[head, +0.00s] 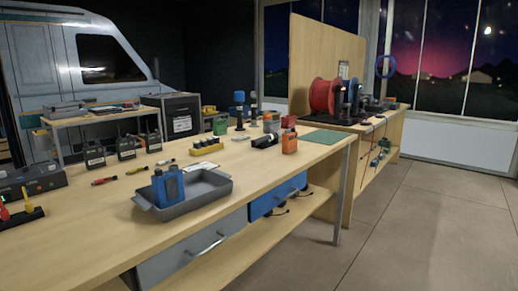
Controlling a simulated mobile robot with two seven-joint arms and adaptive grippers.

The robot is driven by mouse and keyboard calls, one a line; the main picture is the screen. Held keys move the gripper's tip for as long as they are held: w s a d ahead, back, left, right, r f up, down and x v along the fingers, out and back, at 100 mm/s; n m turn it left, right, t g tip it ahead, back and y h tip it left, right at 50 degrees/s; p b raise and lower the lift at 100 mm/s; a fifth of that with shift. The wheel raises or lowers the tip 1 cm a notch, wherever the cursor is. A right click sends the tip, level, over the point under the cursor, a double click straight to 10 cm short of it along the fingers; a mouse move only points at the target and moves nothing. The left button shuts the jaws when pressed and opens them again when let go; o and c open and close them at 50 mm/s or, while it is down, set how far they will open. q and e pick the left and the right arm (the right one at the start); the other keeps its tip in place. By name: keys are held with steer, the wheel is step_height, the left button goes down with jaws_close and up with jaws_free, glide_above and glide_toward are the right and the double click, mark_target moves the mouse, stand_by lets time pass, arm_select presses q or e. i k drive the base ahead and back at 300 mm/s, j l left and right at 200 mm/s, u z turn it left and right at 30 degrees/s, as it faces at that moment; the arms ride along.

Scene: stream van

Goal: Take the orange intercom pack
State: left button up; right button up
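The orange intercom pack (290,142) stands upright on the right part of the long wooden workbench (300,172). It is a small box-shaped unit with a darker top. A black cylindrical object (264,141) lies just left of it, and a green mat (323,136) lies to its right. Neither of my grippers shows in the head view.
A grey tray (190,211) with a blue pack (168,187) stands near the bench's front edge. Several dark packs (126,148) and a green pack (220,126) stand farther back. A blue drawer (268,203) is below the bench top. Floor at right is clear.

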mark_target(289, 142)
steer(key=l+u, duration=0.15)
steer(key=u, duration=0.35)
steer(key=i+l+u, duration=0.1)
steer(key=u, duration=0.35)
steer(key=l+u, duration=0.25)
steer(key=u, duration=0.25)
steer(key=k+l+u, duration=0.1)
steer(key=l+u, duration=0.15)
steer(key=k+l+u, duration=0.1)
steer(key=l+u, duration=0.15)
steer(key=l, duration=0.2)
steer(key=k+l+u, duration=0.4)
steer(key=l, duration=0.2)
steer(key=k+l+u, duration=0.15)
steer(key=l, duration=0.25)
steer(key=k+l+u, duration=0.15)
steer(key=k+l, duration=0.4)
steer(key=l, duration=0.15)
steer(key=k+l+u, duration=0.1)
steer(key=k+l, duration=0.25)
steer(key=l, duration=0.15)
